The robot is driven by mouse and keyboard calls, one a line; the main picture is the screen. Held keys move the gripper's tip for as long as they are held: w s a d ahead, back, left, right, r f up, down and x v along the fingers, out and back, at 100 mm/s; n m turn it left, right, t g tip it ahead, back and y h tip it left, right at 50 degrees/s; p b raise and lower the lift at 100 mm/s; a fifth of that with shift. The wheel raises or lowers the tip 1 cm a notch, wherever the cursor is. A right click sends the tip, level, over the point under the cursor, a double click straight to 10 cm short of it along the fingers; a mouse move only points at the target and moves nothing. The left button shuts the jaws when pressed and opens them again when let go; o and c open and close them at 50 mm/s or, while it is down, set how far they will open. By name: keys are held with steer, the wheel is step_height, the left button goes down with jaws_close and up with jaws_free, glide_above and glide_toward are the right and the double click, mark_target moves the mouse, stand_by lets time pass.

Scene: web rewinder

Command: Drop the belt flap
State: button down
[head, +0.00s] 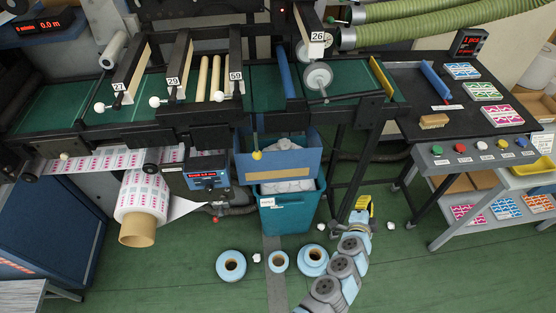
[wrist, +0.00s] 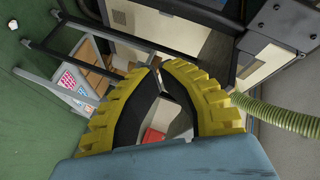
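My gripper (head: 359,211) has yellow-padded fingers. In the head view it is low, above the floor, to the right of the teal bin and away from the belt. In the wrist view my gripper's fingertips (wrist: 160,65) come together with nothing held. The green belt (head: 262,88) runs along the rewinder table. A narrow blue flap-like bar (head: 286,73) stands across it, left of the station marked 26. A lever with a yellow knob (head: 257,155) hangs at the belt's front edge. I cannot tell for sure which part is the belt flap.
Several blue-white rolls (head: 231,265) and paper scraps lie on the green floor. A side table (head: 473,128) with buttons and label stacks stands right. Green hoses (head: 420,27) run overhead.

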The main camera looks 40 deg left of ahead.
steer(key=a+n+g+y+b, duration=0.2)
steer(key=a+y, duration=0.2)
steer(key=a, duration=0.4)
steer(key=s+a+r+n+g+y+b, duration=0.4)
steer(key=s+a+r+n+g+y, duration=0.2)
steer(key=a, duration=0.6)
step_height(320, 180, up, 3)
steer(key=s+g+y, duration=0.2)
steer(key=g+y, duration=0.1)
steer(key=shift+s+a+n, duration=0.15)
steer(key=shift+s+n, duration=0.05)
steer(key=shift+n, duration=0.1)
steer(key=shift+a+f, duration=0.1)
steer(key=s+p+x, duration=0.1)
steer(key=s+x, duration=0.1)
steer(key=x, duration=1)
steer(key=shift+s+a+f+p, duration=0.25)
steer(key=shift+a+f+p, duration=0.15)
steer(key=shift+a, duration=0.2)
